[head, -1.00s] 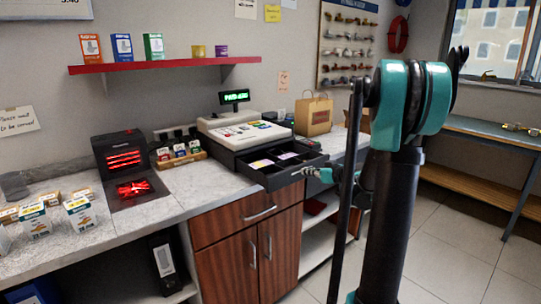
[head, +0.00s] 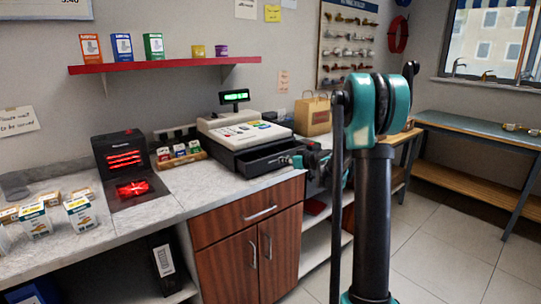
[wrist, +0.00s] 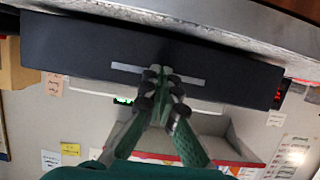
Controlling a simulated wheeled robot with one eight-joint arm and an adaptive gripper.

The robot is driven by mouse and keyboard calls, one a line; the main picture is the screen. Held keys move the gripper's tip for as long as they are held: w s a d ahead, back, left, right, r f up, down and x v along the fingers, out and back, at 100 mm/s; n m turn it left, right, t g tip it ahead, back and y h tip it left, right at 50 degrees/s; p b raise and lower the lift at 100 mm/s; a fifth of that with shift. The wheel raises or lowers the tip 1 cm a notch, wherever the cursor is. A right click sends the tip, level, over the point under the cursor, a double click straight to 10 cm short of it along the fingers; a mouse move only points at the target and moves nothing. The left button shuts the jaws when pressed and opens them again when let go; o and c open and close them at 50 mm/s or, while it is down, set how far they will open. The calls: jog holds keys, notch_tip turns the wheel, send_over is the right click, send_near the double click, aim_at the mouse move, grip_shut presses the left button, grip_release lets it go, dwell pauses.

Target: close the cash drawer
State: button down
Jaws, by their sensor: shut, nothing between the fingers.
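The cash register (head: 238,131) stands on the counter with its black cash drawer (head: 262,164) partly out, a narrow strip of the dark inside showing. My gripper (head: 298,161) is at the drawer's front in the head view, partly hard to make out against my arm. In the wrist view my gripper (wrist: 162,72) is shut and empty, its fingertips at the middle of the dark drawer front (wrist: 85,50), over the pale handle strip (wrist: 190,79). Contact looks likely, but the exact gap cannot be told.
A brown paper bag (head: 313,116) stands behind the drawer on the right. A small rack of cards (head: 180,153) and a red-lit scanner (head: 122,158) are left of the register. Small boxes (head: 35,220) stand at the counter's left end.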

jog(key=w+a, duration=0.2)
jog(key=w, duration=0.1)
jog(key=w+a, duration=0.2)
jog(key=shift+w+a, duration=0.2)
jog(key=shift+w, duration=0.2)
jog(key=shift+s+d, duration=0.6)
jog(key=shift+s, duration=0.25)
jog(key=shift+s+d, duration=0.65)
jog(key=shift+s, duration=0.2)
jog(key=shift+s+d, duration=0.6)
jog(key=shift+s, duration=0.25)
jog(key=s+d+f+m+g+h, duration=0.2)
jog(key=s+f, duration=0.3)
jog(key=s, duration=1.1)
jog(key=s+d+f+m+g+h, duration=0.2)
jog(key=s+d+f+g+h, duration=0.1)
jog(key=s, duration=1.3)
jog(key=s+d+f+m+g+h, duration=0.2)
jog(key=s+f, duration=0.5)
jog(key=s, duration=0.9)
jog(key=shift+d+m+g+h, duration=0.3)
jog(key=shift+d+m+h, duration=0.3)
jog(key=shift+d+h, duration=0.3)
